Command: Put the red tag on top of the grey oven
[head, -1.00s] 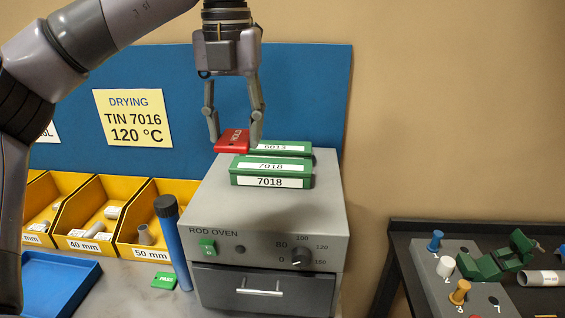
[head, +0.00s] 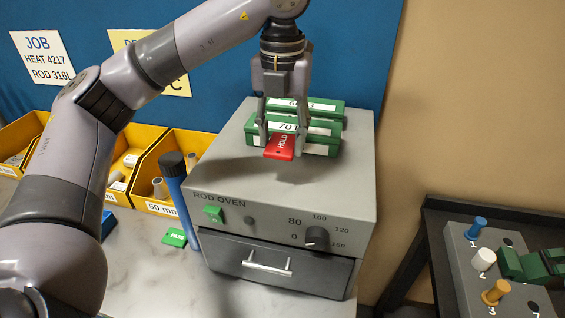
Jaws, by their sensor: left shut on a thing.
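The red tag (head: 284,146), marked HOLD, is between the fingers of my left gripper (head: 281,141), which is shut on it. The tag is over the top of the grey oven (head: 225,165), in front of the green boxes. I cannot tell whether it touches the oven top or hangs just above it. The oven, marked ROD OVEN, has a dial and a dark drawer with a handle. My right gripper is not in view.
Green boxes (head: 325,127) stand at the back of the oven top. A blue cylinder with a black cap (head: 180,195) and a green PASS tag (head: 175,237) are left of the oven. Yellow bins (head: 160,205) line the back. The front of the oven top is clear.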

